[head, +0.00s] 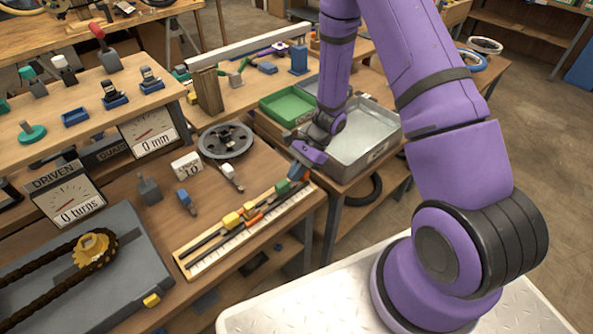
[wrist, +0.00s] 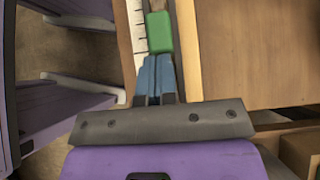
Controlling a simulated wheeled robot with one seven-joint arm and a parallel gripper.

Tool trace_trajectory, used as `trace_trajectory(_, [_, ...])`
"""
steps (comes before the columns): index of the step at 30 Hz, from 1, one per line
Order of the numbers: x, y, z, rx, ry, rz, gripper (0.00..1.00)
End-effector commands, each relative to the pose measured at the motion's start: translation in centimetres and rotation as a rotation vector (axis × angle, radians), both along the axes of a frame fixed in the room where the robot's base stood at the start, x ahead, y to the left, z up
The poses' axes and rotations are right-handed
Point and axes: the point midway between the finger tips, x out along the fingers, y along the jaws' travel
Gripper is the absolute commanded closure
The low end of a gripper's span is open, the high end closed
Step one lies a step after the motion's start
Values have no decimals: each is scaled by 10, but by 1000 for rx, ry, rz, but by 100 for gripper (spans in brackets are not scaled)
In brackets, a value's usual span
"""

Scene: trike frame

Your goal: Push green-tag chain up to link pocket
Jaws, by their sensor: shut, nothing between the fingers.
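The green tag (head: 282,187) sits near the right end of the long white-scaled rail (head: 215,257) on the bench. It also shows in the wrist view as a green block (wrist: 159,33), straight ahead of my fingertips. The dark chain strip (head: 211,240) lies along the rail; its links are too small to make out. My gripper (head: 299,174) has its blue fingers shut and empty at the right end of the rail, beside the green tag. In the wrist view the fingertips (wrist: 156,62) appear against or very close to the block. I cannot clearly identify the link pocket.
Yellow blocks (head: 232,220) and an orange piece (head: 254,219) sit along the rail left of the green tag. A metal tray (head: 385,140) and a green bin (head: 288,106) stand behind. A round reel (head: 225,142) and small blue tools (head: 185,201) lie farther back.

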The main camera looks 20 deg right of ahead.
Motion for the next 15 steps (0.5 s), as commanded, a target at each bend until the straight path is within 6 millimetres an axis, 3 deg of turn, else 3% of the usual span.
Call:
trace_trajectory(4, [-1,4,0,1,0,1,100])
trace_trajectory(10, [-11,34,0,2,0,2,100])
trace_trajectory(15, [-15,44,0,0,0,0,100])
